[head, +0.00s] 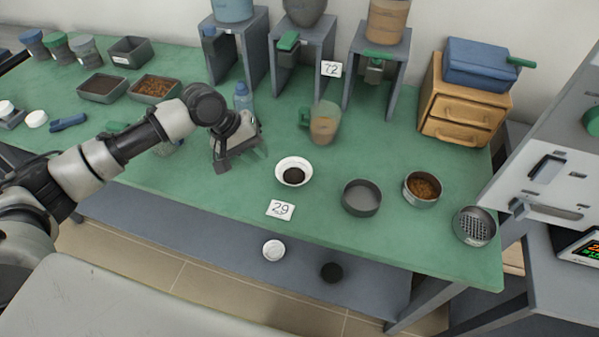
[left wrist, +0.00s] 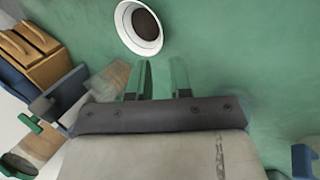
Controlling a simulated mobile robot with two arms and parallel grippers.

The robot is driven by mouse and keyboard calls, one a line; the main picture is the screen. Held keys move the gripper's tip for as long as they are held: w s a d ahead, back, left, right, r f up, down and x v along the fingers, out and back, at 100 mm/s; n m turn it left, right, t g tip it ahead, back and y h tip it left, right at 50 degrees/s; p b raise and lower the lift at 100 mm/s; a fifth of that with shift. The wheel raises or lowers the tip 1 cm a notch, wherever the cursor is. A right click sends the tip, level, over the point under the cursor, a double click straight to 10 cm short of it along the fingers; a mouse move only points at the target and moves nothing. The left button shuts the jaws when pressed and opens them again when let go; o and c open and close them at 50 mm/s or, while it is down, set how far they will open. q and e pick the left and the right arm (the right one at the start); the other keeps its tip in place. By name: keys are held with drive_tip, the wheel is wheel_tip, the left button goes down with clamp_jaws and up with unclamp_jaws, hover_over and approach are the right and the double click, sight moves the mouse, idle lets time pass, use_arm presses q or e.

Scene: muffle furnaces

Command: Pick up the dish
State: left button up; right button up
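A small white dish (head: 296,162) with dark material in it stands upright on the green table top, behind the card marked 29 (head: 280,209). It also shows at the top of the left wrist view (left wrist: 127,33). My left gripper (head: 242,163) is left of the dish, above the table and apart from it. Its two fingers are spread with green table visible between them in the left wrist view (left wrist: 162,65), and nothing is held. My right gripper is not in view.
Right of the dish are an empty grey pan (head: 361,209), a pan with brown bits (head: 422,202) and a sieve (head: 474,240). A small white dish (head: 273,250) sits on the lower shelf.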

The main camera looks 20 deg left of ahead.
sight(284, 177)
use_arm(q)
drive_tip(key=x, duration=0.8)
drive_tip(key=shift+d, duration=0.15)
drive_tip(key=shift+d+f, duration=0.15)
drive_tip(key=shift+f, duration=0.1)
clamp_jaws()
drive_tip(key=shift+r, duration=0.1)
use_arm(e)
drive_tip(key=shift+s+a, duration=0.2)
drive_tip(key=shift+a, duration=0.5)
